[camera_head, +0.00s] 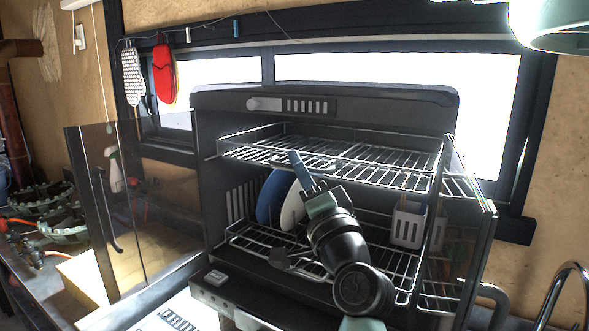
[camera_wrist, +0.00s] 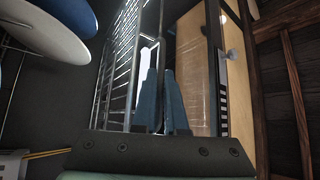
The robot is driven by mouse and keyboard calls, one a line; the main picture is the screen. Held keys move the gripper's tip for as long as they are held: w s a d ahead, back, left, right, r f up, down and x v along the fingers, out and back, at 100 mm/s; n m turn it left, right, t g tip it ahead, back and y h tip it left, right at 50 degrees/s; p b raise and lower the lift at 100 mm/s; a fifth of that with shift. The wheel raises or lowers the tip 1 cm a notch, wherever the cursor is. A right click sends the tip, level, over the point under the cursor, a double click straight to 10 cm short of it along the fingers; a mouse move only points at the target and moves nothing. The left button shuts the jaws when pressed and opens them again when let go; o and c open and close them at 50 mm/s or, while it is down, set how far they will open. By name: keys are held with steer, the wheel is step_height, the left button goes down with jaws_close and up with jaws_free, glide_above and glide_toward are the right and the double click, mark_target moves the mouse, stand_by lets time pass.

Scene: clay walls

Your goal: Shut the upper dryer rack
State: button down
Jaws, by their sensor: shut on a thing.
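The dish dryer (camera_head: 325,104) is a dark cabinet with its front open. Its upper rack (camera_head: 395,176) is a silver wire shelf, reaching to about the cabinet's front opening; how far it is pulled out is hard to tell. My gripper (camera_head: 298,165) comes up from below with blue fingers at the rack's front edge, left of its middle. In the wrist view the fingers (camera_wrist: 160,98) are close together by the upper rack's wires (camera_wrist: 122,62). They are shut on the rack's front wire, though the contact itself is partly hidden.
The lower rack (camera_head: 262,243) holds a blue plate (camera_head: 270,196), a white plate (camera_head: 292,208) and a white utensil basket (camera_head: 407,226). A glass door (camera_head: 130,215) stands open at left, another (camera_head: 470,235) at right. Oven mitts (camera_head: 164,75) hang at upper left.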

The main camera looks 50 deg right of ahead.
steer(key=shift+s+d, duration=0.1)
steer(key=shift+d, duration=0.05)
steer(key=c, duration=1)
jaws_free()
steer(key=shift+d, duration=0.15)
steer(key=shift+o, duration=0.2)
